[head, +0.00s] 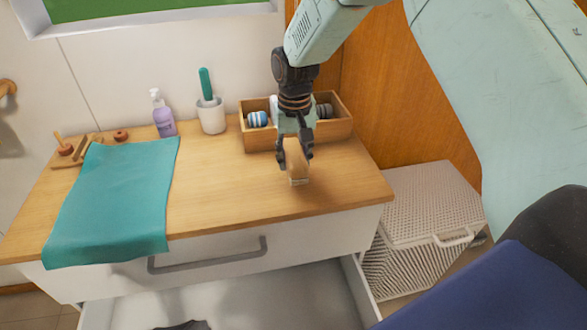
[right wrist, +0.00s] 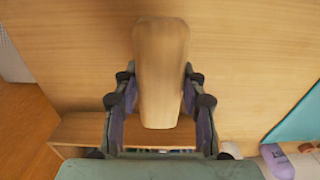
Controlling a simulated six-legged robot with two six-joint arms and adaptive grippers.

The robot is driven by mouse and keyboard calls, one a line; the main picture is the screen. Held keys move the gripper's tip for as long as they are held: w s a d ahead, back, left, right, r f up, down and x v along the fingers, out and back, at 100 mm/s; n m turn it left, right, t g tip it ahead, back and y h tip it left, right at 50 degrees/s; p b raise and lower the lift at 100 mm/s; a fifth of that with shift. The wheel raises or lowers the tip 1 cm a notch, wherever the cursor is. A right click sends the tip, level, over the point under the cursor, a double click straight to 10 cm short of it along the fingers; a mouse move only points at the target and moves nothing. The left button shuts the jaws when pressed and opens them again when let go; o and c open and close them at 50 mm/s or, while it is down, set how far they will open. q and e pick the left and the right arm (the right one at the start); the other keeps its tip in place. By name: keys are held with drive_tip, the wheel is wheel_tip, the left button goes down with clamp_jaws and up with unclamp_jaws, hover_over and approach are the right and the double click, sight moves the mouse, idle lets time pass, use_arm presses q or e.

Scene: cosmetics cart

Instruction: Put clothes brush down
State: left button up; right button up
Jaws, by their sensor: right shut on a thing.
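The clothes brush (head: 298,172) has a light wooden back and pale bristles at its lower end. It is between the fingers of my right gripper (head: 295,160), over the right part of the wooden cabinet top (head: 230,195), in front of the wooden box. In the right wrist view my right gripper (right wrist: 160,110) is shut on the brush (right wrist: 160,65), with a finger on each side of its wooden back. The bristles are hidden there. I cannot tell whether the brush touches the top. My left gripper is not in view.
A wooden box (head: 257,140) with rolled items stands behind the brush. A white cup (head: 211,116) with a green-handled brush, a purple bottle (head: 164,118) and a teal cloth (head: 115,195) are to the left. An open drawer (head: 250,295) is below; a white hamper (head: 430,205) is right.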

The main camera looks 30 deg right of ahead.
drive_tip(key=shift+a+f, duration=0.1)
drive_tip(key=shift+f, duration=0.3)
wheel_tip(320, 180, down, 2)
drive_tip(key=shift+a+f, duration=0.1)
drive_tip(key=shift+f, duration=0.25)
drive_tip(key=shift+d, duration=0.25)
drive_tip(key=shift+a+f, duration=0.15)
drive_tip(key=o, duration=0.8)
drive_tip(key=shift+o, duration=1.1)
